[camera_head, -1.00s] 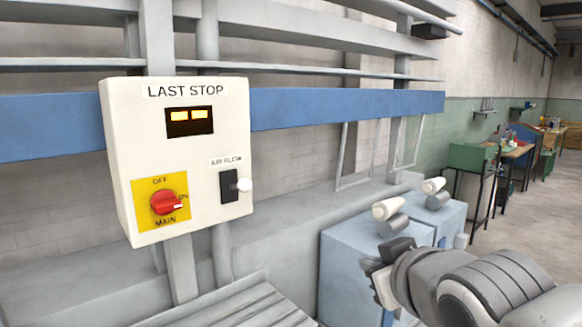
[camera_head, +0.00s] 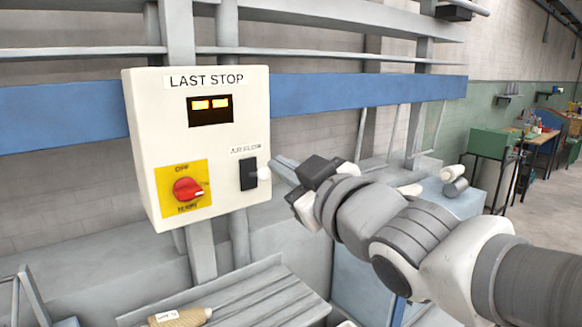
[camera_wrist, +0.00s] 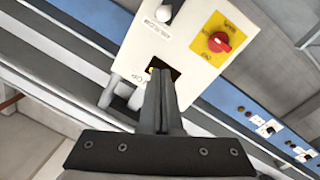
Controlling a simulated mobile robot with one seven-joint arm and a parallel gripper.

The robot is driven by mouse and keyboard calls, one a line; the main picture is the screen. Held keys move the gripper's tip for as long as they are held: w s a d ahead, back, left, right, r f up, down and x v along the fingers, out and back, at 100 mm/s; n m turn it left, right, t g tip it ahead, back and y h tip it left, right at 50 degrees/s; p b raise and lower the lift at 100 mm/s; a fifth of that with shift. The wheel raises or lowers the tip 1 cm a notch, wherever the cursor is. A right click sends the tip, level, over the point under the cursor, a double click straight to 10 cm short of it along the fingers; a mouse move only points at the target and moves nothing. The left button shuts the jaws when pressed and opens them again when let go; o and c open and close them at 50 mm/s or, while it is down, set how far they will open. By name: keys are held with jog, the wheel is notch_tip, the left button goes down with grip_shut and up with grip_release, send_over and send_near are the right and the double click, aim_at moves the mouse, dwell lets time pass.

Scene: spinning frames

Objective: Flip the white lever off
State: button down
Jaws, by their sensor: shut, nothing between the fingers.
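The white lever (camera_head: 264,173) is a small round-ended knob on a black switch plate (camera_head: 248,173) under the AIR FLOW label, at the right side of a cream control box (camera_head: 232,120). It also shows at the top of the wrist view (camera_wrist: 163,13). My gripper (camera_head: 279,163) is shut and empty. In the head view its tips are just right of the knob and slightly higher; I cannot tell whether they touch. In the wrist view the shut fingers (camera_wrist: 160,74) overlap the box's display, apart from the knob in the picture.
A red rotary knob (camera_head: 187,189) on a yellow plate sits left of the switch on the same box. A blue rail (camera_head: 350,88) runs behind the box. A slatted grey surface (camera_head: 250,295) lies below, with a tan-handled object (camera_head: 180,318) on it.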

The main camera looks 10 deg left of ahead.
aim_at(266, 172)
jog(key=w+a+f, duration=0.1)
jog(key=w+a, duration=0.1)
jog(key=w, duration=0.1)
jog(key=w+a+f+p, duration=0.1)
jog(key=w+a, duration=0.1)
jog(key=w, duration=0.1)
jog(key=w+a+f+p, duration=0.1)
jog(key=w, duration=0.1)
jog(key=shift+w+a+f, duration=0.25)
jog(key=shift+w+a, duration=0.15)
jog(key=shift+f+b, duration=0.15)
jog(key=shift+b, duration=0.2)
jog(key=shift+f+b, duration=0.3)
jog(key=shift+b, duration=0.6)
jog(key=shift+d+r+b, duration=0.1)
jog(key=shift+b, duration=0.2)
